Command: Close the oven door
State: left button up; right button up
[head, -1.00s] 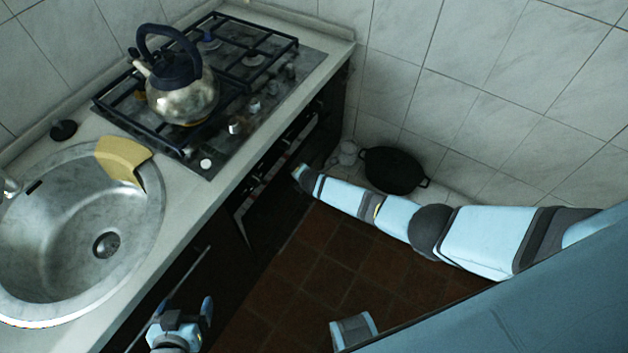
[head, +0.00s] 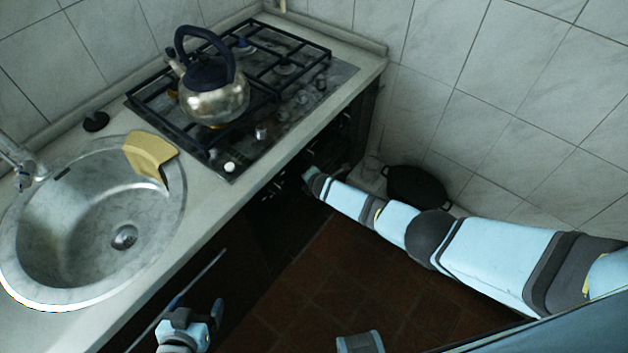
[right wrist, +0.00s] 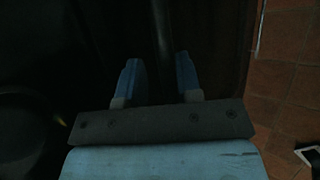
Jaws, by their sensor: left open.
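The oven's dark front (head: 282,222) is below the hob in the head view, partly hidden by my right arm and in shadow. Its door looks nearly flush with the cabinets, but I cannot tell whether it is fully shut. My right gripper is at the upper oven front in the head view, its fingers hidden there. In the right wrist view, its two fingers (right wrist: 158,80) are apart, with a dark bar (right wrist: 161,35) between them and gaps on both sides. My left gripper (head: 196,305) is open and empty in front of the cabinet below the sink.
A kettle (head: 215,101) stands on the gas hob (head: 290,97). Left of it are the sink (head: 60,262) and a yellow board (head: 149,153) on its rim. A black pot (head: 416,186) sits by the tiled wall. The brown floor (head: 325,275) is clear.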

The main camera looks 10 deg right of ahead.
jog(key=p+v, duration=0.7)
jog(key=v, duration=0.6)
jog(key=shift+s+r, duration=0.25)
jog(key=shift+r, duration=0.05)
